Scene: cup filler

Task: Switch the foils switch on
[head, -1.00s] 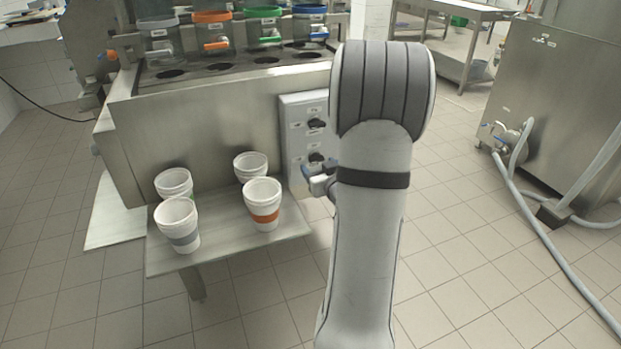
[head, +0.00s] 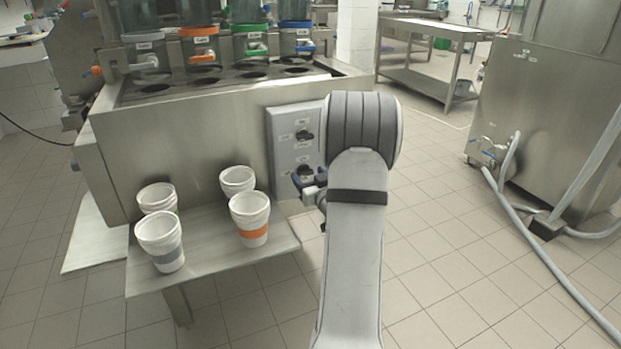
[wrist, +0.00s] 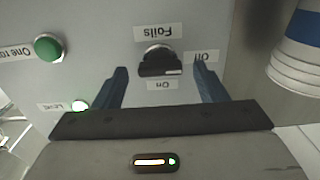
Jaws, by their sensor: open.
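The foils switch (wrist: 160,62) is a black knob on the grey control panel, under an upside-down "Foils" label in the wrist view. Its white mark is at the right end, on the side of the "Off" label; "On" is printed just below the knob in that view. My gripper (wrist: 161,80) is open, one blue finger on each side of the knob. Contact cannot be told. In the head view, my gripper (head: 308,186) is at the lower part of the panel (head: 284,160), partly hidden by my arm.
A green button (wrist: 48,47) and a lit button (wrist: 79,106) are beside the switch. A blue-banded cup (wrist: 298,50) is close at right in the wrist view. Cups, including an orange-banded one (head: 251,218), stand on the metal shelf (head: 215,262). Open floor lies right of my arm.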

